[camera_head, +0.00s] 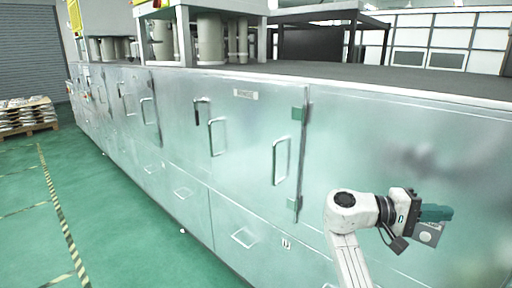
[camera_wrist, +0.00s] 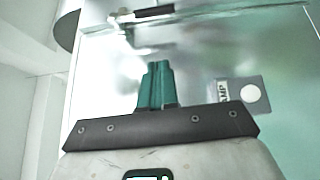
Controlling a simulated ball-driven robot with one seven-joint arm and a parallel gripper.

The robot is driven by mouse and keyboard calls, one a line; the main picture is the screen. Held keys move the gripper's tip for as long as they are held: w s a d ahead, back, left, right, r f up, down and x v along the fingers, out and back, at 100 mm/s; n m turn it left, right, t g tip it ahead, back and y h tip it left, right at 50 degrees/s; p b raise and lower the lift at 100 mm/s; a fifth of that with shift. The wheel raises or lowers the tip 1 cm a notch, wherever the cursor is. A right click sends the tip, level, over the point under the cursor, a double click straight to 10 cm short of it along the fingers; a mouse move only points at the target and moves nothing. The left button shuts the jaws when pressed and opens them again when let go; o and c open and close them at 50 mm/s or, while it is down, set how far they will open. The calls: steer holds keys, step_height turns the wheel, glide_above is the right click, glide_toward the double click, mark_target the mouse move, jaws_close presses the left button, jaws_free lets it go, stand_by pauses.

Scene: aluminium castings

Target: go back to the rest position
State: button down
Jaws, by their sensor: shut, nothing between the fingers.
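My gripper (camera_head: 436,213) is at the lower right of the head view, at the end of my white arm, which rises from the bottom edge. It points to the right, in front of the metal cabinet front (camera_head: 360,130). Its teal fingers are together and nothing shows between them. In the wrist view the teal fingers (camera_wrist: 157,84) also lie side by side, closed and empty, before a pale, shiny surface. I cannot tell the exact gap between gripper and cabinet.
The long cabinet has protruding door handles (camera_head: 281,161) and a dark top (camera_head: 300,72). Green floor (camera_head: 110,215) with a striped line (camera_head: 62,222) is open on the left. A loaded pallet (camera_head: 28,116) stands far left, near a grey shutter (camera_head: 32,55).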

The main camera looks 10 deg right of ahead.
steer(key=s+a+f+n+t+y, duration=0.1)
steer(key=s+a+f+t+y, duration=0.15)
steer(key=s+f, duration=0.45)
steer(key=s+a+f+t+y, duration=0.1)
steer(key=s+f+y, duration=0.2)
steer(key=f, duration=0.8)
steer(key=s+a+f+n+t+y, duration=0.1)
steer(key=s+f+t+y, duration=0.15)
steer(key=s+f, duration=0.45)
steer(key=s+a+f+y, duration=0.4)
steer(key=s+a, duration=0.2)
steer(key=a, duration=0.1)
steer(key=s+a+f+n+t+y, duration=0.1)
steer(key=s+a+f+y, duration=0.3)
steer(key=s+a, duration=0.3)
steer(key=shift+a+f+y, duration=0.35)
steer(key=shift+a+y, duration=0.15)
steer(key=shift+a, duration=0.2)
